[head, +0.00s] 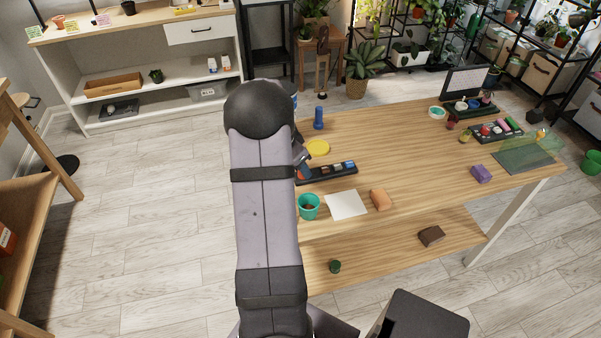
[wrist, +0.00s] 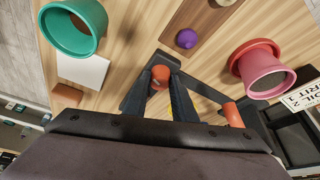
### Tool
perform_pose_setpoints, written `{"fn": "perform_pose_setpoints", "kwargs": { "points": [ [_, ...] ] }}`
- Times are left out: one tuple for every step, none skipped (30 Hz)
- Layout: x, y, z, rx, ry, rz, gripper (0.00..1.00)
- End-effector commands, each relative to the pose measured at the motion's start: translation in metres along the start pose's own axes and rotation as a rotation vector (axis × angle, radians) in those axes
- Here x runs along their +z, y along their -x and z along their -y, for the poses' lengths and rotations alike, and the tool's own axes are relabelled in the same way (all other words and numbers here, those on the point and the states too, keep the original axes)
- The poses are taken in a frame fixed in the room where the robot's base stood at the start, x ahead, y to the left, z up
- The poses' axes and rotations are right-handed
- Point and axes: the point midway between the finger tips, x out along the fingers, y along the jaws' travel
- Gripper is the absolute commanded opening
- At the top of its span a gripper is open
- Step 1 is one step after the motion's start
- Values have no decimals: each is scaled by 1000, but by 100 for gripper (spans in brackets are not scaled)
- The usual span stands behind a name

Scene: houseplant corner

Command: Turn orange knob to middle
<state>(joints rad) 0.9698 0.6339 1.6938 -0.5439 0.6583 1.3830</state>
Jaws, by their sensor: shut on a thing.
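The orange knob (wrist: 160,73) stands on a dark panel (wrist: 142,91) in the wrist view. My gripper (wrist: 162,84) has its two dark fingers on either side of the knob, shut on it. The fingers cover part of the knob, and I cannot make out which way it points. In the head view a long dark panel (head: 341,170) with small coloured parts lies at the left of the table. My arm hides its left end and most of my gripper there.
A teal pot (wrist: 73,27), a white sheet (wrist: 84,70), an orange-brown block (wrist: 67,97), a purple knob (wrist: 187,38) and a pink pot (wrist: 265,75) surround the gripper. An orange cylinder (wrist: 233,114) is close on the right. The table's middle (head: 405,135) is clear.

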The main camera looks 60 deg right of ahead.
Motion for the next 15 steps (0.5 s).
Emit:
{"fn": "perform_pose_setpoints", "kwargs": {
  "points": [
    [0,-2,-1,-17,35,-2,2],
    [0,-1,-1,-27,59,-1,2],
    [0,-1,-1,-40,90,-2,2],
    [0,-1,-2,-48,111,-1,2],
    [0,0,-2,-57,132,-1,2],
    [0,0,-2,-68,159,-1,2],
    [-1,0,-2,-76,177,-1,2],
    [-1,0,-2,-83,196,-1,2],
    [-1,0,-2,-91,218,0,2],
    [-1,0,-3,-98,234,0,2],
    [-1,0,-2,-104,248,0,2],
    [-1,1,-2,-111,266,0,2],
    [-1,1,-2,-116,278,0,2],
    [-1,1,-2,-121,290,-1,2],
    [-1,1,-2,-127,302,-1,2]
  ]
}}
